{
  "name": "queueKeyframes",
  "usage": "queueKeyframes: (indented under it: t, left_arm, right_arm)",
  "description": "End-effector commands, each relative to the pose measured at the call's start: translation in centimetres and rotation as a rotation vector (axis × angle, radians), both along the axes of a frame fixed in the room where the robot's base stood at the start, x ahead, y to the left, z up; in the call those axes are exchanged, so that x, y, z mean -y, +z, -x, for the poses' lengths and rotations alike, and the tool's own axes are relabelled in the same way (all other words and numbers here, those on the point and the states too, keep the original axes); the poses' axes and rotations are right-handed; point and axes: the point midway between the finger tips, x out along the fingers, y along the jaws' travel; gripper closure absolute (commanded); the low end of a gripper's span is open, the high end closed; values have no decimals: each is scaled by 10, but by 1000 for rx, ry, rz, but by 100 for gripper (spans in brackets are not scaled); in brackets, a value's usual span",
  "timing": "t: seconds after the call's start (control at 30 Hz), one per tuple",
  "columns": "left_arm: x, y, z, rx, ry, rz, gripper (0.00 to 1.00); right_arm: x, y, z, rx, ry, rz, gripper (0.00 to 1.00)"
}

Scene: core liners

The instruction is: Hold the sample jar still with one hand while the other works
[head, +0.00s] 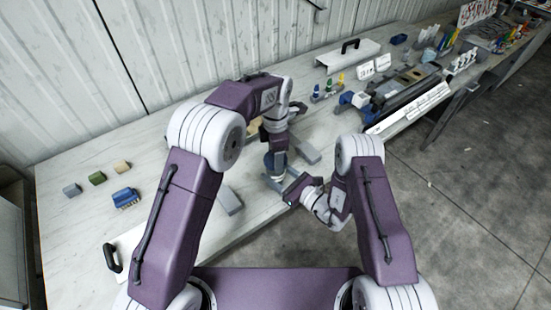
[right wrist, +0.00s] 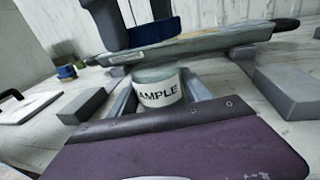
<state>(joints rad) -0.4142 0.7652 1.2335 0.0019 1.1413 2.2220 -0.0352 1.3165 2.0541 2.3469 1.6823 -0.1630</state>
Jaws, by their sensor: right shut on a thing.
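The sample jar (right wrist: 158,92) is a pale, upright jar with a white label reading "AMPLE" in the right wrist view. In the head view it is mostly hidden among my grippers. My right gripper (head: 279,182) is shut on the jar from the side, with a grey finger on each side of it in the right wrist view. My left gripper (head: 277,152) is directly above the jar, pointing down. Its dark fingers show in the right wrist view (right wrist: 136,22), with a dark blue part (right wrist: 150,33) by them. Whether these fingers grip anything is unclear.
Grey blocks (head: 229,200) (head: 305,151) lie on either side of the jar. A blue brush-like object (head: 125,198) and several small coloured blocks (head: 97,178) are at the left. A white tray with a black handle (head: 345,56) is at the back.

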Motion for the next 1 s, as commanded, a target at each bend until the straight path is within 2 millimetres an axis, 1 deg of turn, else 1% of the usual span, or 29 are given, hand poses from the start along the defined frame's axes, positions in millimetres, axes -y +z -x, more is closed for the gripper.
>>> queueKeyframes:
  t: [0.03, 0.13, 0.2, 0.37, 0.4, 0.47, 0.5, 0.83, 0.93, 1.0]
  left_arm:
    - [0, 8, -1, 2, 0, 1, 86]
    - [0, 19, 0, 2, 0, 1, 86]
    - [0, 22, 0, 0, 0, 0, 86]
    - [0, 22, 0, -1, 0, -1, 86]
    - [0, 22, 0, -1, 0, -1, 86]
    - [0, 22, 0, -1, 0, -1, 86]
    - [0, 22, 0, -1, 0, -1, 86]
    - [0, 22, 0, -1, 0, -1, 86]
    - [0, 20, 0, -1, 0, -1, 86]
    - [0, 17, 0, -1, 0, -1, 86]
  right_arm:
    - [0, 0, 0, 0, 0, 0, 100]
    - [0, 0, 0, 0, 0, 0, 100]
    - [0, 0, 0, 0, 0, 0, 100]
    - [0, 0, 0, 0, 0, 0, 100]
    - [0, 0, 0, 0, 0, 0, 38]
    - [0, 0, 0, 0, 0, 0, 21]
    - [0, 0, 0, 0, 0, 0, 18]
    - [2, 0, 1, -1, -1, 1, 18]
    - [10, -1, 7, -3, -2, 1, 18]
    - [19, 0, 15, -3, -5, -1, 18]
